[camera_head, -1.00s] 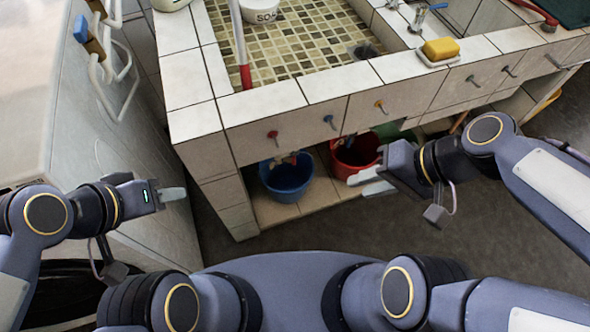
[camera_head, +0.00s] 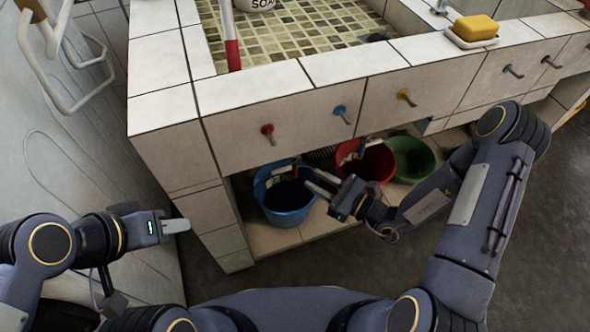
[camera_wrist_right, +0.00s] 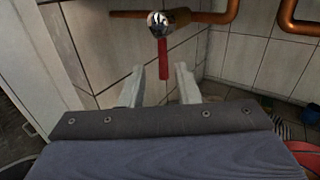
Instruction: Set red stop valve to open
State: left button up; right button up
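The red stop valve handle (camera_wrist_right: 163,58) shows in the right wrist view, pointing down from a chrome valve body (camera_wrist_right: 157,24) and crosswise to the copper pipe. My right gripper (camera_wrist_right: 161,84) is open, with its two pale fingers apart. The handle's lower end appears between the fingertips with a gap on both sides; depth is hard to judge. In the head view my right gripper (camera_head: 317,187) is at the open space under the counter, in front of the blue bucket. My left gripper (camera_head: 178,226) is away to the left of the counter; its finger opening is unclear.
Under the counter stand a blue bucket (camera_head: 287,204), a red bucket (camera_head: 375,165) and a green bucket (camera_head: 411,157). Colored knobs, including a red one (camera_head: 267,130), stick out of the tiled front (camera_head: 235,135). Copper pipes (camera_wrist_right: 290,20) run near the valve.

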aim_at(295, 177)
jog(key=shift+m, duration=0.3)
jog(key=x, duration=0.2)
jog(key=b+x, duration=0.1)
jog(key=x, duration=0.2)
jog(key=f+x, duration=0.1)
jog(key=x, duration=0.1)
jog(key=shift+w+a+b, duration=0.2)
jog(key=shift+w+b, duration=0.1)
jog(key=shift+w, duration=0.1)
grip_shut()
